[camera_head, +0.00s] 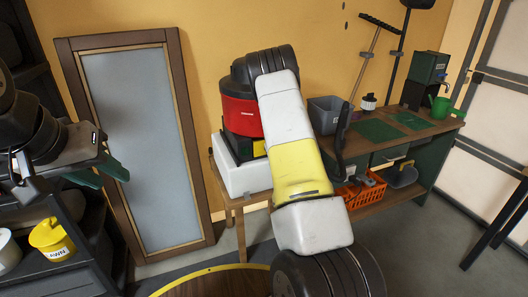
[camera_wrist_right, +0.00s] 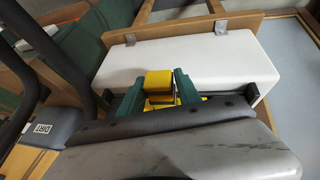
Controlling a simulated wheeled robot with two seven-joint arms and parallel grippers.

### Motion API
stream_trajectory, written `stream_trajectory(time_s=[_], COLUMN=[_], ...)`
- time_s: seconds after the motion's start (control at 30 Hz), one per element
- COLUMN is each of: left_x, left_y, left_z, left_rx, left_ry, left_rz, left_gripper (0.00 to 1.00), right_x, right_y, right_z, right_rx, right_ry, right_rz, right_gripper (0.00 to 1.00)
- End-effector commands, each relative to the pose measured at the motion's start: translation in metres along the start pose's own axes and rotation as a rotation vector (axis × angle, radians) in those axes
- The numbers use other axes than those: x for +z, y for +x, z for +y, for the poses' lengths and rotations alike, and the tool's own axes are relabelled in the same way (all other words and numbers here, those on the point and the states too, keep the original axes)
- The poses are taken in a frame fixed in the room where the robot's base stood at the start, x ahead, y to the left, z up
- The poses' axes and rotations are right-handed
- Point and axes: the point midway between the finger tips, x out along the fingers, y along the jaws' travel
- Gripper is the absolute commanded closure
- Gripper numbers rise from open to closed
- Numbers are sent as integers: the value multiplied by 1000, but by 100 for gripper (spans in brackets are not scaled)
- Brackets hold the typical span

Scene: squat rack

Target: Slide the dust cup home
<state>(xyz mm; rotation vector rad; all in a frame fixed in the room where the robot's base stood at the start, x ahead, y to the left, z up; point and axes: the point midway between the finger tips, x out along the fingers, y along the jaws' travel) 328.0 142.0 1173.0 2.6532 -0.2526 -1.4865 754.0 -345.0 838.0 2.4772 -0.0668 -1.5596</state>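In the right wrist view, the green fingers of my right gripper (camera_wrist_right: 158,92) sit on either side of a small yellow block-like piece (camera_wrist_right: 158,78), seemingly touching it, in front of a long white box. I cannot tell for certain that this piece is the dust cup.
The white box (camera_head: 232,176) rests on a small wooden table (camera_head: 238,201). A workbench (camera_head: 440,124) with a grey bin (camera_head: 324,115) and green watering can (camera_head: 441,106) stands right. A framed panel (camera_head: 140,140) leans on the wall. A yellow pot (camera_head: 50,236) is lower left.

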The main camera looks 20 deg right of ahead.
Motion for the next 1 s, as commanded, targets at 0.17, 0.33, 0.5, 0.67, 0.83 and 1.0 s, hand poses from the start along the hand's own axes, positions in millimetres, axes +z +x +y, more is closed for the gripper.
stream_trajectory(time_s=[0.17,0.33,0.5,0.67,0.83,1.0], left_x=[0,0,0,0,0,0], left_y=[0,0,0,0,0,0], left_z=[0,0,0,0,0,0], left_rx=[0,0,0,0,0,0], left_ry=[0,0,0,0,0,0], left_rz=[0,0,0,0,0,0], left_gripper=[64,64,64,64,64,64], right_x=[0,-1,0,-1,-1,0], right_y=[-5,-10,-15,-20,-25,-30], right_z=[0,0,0,0,0,0], right_rx=[0,0,0,0,0,0], right_ry=[0,-1,-1,0,-1,0], right_rz=[1,1,0,1,1,0], right_gripper=[61,61,61,61,61,61])
